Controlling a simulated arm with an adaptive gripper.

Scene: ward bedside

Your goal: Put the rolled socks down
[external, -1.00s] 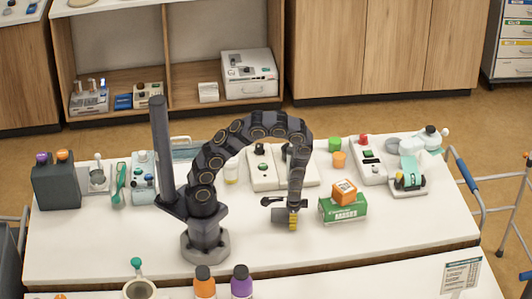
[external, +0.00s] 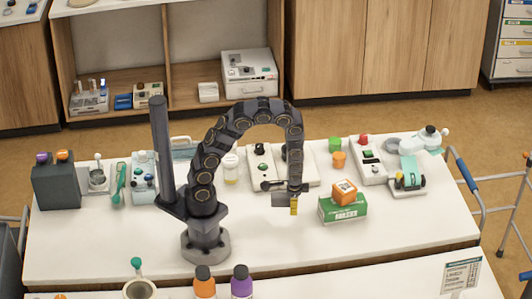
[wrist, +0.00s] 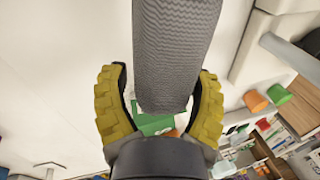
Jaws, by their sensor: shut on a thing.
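The rolled socks (wrist: 178,50) are a grey, ribbed-knit roll between the yellow fingers of my gripper (wrist: 158,78) in the wrist view. In the external view the socks (external: 281,200) show as a small grey block beside the yellow fingers of my gripper (external: 294,206). My gripper is shut on the socks and points down. It appears to hold them above the white table (external: 120,247), left of the green box. The far end of the roll is cut off in the wrist view.
Orange (external: 338,160) and green (external: 335,144) cups stand farther back. The table's front middle is clear.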

